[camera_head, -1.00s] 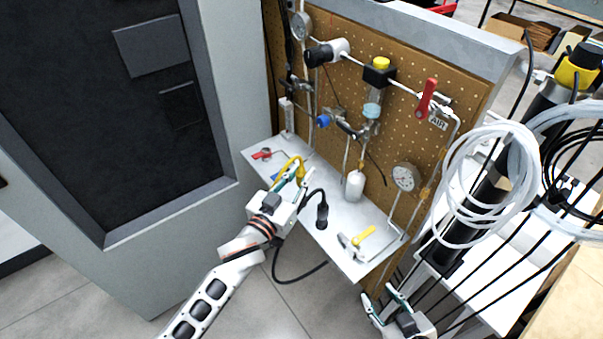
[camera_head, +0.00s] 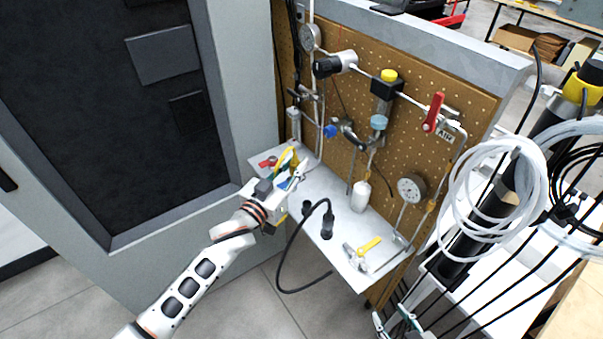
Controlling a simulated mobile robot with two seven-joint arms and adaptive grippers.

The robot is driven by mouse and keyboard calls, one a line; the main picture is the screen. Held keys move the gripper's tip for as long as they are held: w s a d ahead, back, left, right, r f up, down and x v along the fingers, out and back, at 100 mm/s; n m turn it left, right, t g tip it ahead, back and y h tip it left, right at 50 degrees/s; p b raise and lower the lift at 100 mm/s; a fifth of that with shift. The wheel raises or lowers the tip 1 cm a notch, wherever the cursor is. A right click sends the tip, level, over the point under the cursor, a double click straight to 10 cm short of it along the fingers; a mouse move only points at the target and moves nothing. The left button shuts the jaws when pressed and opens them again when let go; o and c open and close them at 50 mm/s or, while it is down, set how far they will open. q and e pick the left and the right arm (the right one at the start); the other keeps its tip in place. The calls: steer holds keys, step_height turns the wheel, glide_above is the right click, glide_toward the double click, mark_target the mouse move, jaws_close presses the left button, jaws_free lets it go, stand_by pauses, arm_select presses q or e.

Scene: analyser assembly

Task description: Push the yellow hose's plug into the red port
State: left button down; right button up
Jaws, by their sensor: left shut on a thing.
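A red part (camera_head: 268,162), possibly the red port, lies on the shelf just left of the gripper. I cannot tell whether the plug touches it. My right gripper (camera_head: 394,322) is at the bottom edge, partly cut off, with its fingers apart and nothing visible between them.
A black cable with a connector (camera_head: 327,222) stands on the shelf (camera_head: 340,246) right of my left gripper. A yellow-handled valve (camera_head: 368,246) is at its right end. The pegboard (camera_head: 420,170) with gauges and pipes rises behind. White coiled hoses (camera_head: 495,200) hang at right.

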arm_select(q)
steer(key=w+a+f+b, duration=0.2)
steer(key=w+a+b, duration=0.2)
steer(key=w+a, duration=0.4)
steer(key=w, duration=0.3)
steer(key=shift+w+a+f, duration=0.3)
steer(key=shift+w+a, duration=0.05)
steer(key=shift+w, duration=0.05)
arm_select(e)
steer(key=shift+w+a+f+y, duration=0.2)
steer(key=shift+w+a, duration=0.1)
steer(key=shift+a, duration=0.3)
steer(key=shift+w+a+f+y, duration=0.2)
steer(key=shift+w+a, duration=0.1)
steer(key=shift+a, duration=0.25)
steer(key=shift+f, duration=0.1)
arm_select(q)
steer(key=shift+w+d+f, duration=0.1)
steer(key=shift+w+f, duration=0.05)
steer(key=shift+f, duration=0.05)
arm_select(e)
steer(key=shift+f, duration=0.2)
arm_select(q)
steer(key=shift+w+d+f+b, duration=0.1)
steer(key=shift+w+f+b, duration=0.1)
steer(key=shift+b, duration=0.25)
arm_select(e)
steer(key=shift+f, duration=0.25)
